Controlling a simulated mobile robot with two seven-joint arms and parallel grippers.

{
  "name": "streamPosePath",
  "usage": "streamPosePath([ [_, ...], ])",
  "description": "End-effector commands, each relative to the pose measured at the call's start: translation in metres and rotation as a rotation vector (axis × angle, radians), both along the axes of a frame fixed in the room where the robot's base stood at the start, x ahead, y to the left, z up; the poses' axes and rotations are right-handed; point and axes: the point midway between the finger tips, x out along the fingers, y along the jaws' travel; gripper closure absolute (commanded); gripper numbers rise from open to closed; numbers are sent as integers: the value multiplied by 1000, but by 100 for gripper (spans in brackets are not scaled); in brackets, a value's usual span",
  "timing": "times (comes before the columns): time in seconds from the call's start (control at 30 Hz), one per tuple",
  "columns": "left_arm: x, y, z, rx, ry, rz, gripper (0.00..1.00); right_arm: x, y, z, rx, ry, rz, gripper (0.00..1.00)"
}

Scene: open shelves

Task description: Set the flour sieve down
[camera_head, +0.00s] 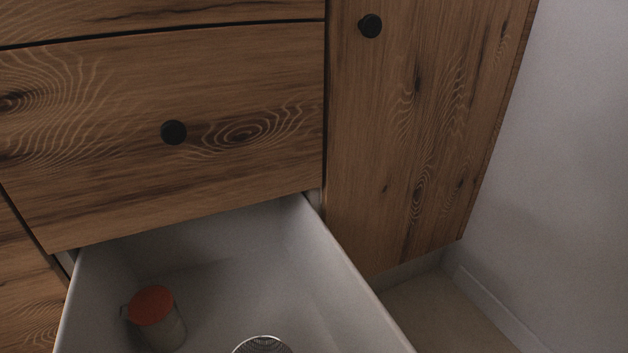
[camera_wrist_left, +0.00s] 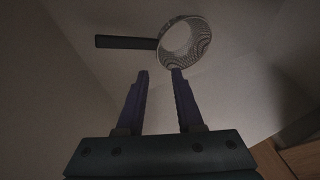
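The flour sieve (camera_wrist_left: 201,48) shows in the left wrist view as a round mesh bowl with a pale rim and a straight dark handle pointing left. It appears to lie inside the drawer. In the head view only the top of its round mesh (camera_head: 262,346) shows at the bottom edge. My left gripper (camera_wrist_left: 159,74) is open, with a clear gap between its fingers. Its fingertips are close to the sieve in the picture, but nothing is between them. Neither gripper shows in the head view, and my right gripper is in no view.
The pale open drawer (camera_head: 345,270) also holds a clear jar with an orange lid (camera_head: 152,305) at its left side. Wooden cabinet fronts with black knobs (camera_head: 174,132) rise behind and above it. A grey wall (camera_head: 570,180) stands at the right.

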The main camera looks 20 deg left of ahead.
Motion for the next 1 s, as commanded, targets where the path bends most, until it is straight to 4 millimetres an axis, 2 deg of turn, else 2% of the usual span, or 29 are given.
streamPosePath([
  [0.03,-2,0,8,0,0,0,64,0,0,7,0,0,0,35],
  [0.17,-5,-3,18,-15,6,29,64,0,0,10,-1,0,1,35],
  [0.27,-7,-9,40,-57,25,116,64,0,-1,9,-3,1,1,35],
  [0.37,-14,-11,75,-115,67,247,64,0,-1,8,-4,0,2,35],
  [0.5,-35,-6,126,-185,131,415,64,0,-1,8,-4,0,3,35],
  [0.63,-54,0,160,-222,175,517,64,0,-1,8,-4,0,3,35],
  [0.8,-66,4,176,-236,199,564,64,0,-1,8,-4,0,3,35],
  [1.0,-66,4,177,-235,199,565,64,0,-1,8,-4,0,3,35],
])
